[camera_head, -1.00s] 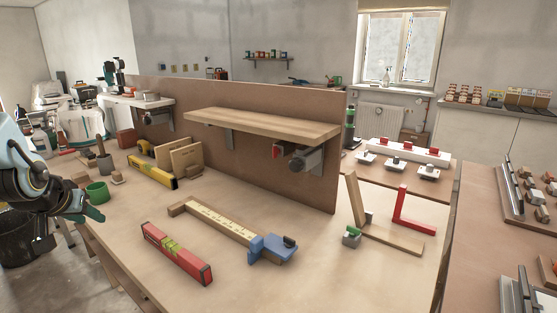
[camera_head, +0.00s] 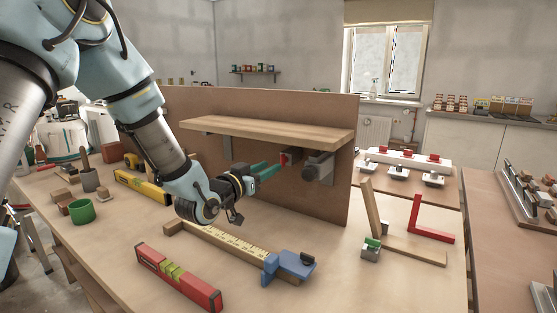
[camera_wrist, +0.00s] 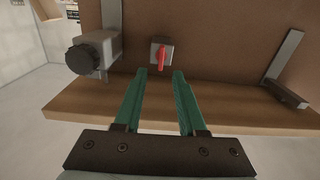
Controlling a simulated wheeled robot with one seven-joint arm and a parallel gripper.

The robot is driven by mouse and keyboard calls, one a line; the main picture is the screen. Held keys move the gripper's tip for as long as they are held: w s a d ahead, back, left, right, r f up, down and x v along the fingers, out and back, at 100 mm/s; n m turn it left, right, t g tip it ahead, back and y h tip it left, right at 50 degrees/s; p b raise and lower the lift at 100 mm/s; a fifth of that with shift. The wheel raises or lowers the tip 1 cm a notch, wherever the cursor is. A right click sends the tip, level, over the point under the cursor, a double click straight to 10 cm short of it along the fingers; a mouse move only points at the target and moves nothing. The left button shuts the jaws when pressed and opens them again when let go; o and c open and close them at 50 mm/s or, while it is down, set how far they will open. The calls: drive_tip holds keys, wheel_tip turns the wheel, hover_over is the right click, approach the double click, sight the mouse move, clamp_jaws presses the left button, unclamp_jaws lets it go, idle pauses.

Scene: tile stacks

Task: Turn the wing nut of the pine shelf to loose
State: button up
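The pine shelf (camera_head: 265,129) sits on brackets against an upright brown board. Below it in the head view is a red wing nut (camera_head: 284,159) on a grey block. The wrist view shows the red wing nut (camera_wrist: 161,61) nearly upright in the picture, with a slight tilt. The shelf (camera_wrist: 220,117) is at the bottom there. My gripper (camera_head: 272,170) is under the shelf, pointing at the wing nut. In the wrist view my gripper (camera_wrist: 160,74) is open, its two green fingers either side of the nut's line. It looks just short of the nut and holds nothing.
A dark round knob (camera_wrist: 84,59) on a grey block is beside the wing nut. A metal bracket (camera_wrist: 288,70) is on the other side. A red level (camera_head: 178,276) and a blue-ended ruler tool (camera_head: 235,245) lie on the bench below.

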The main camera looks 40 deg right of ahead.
sight(281, 161)
drive_tip(key=shift+p+x, duration=0.6)
drive_tip(key=shift+x, duration=2.05)
drive_tip(key=shift+c, duration=0.3)
clamp_jaws()
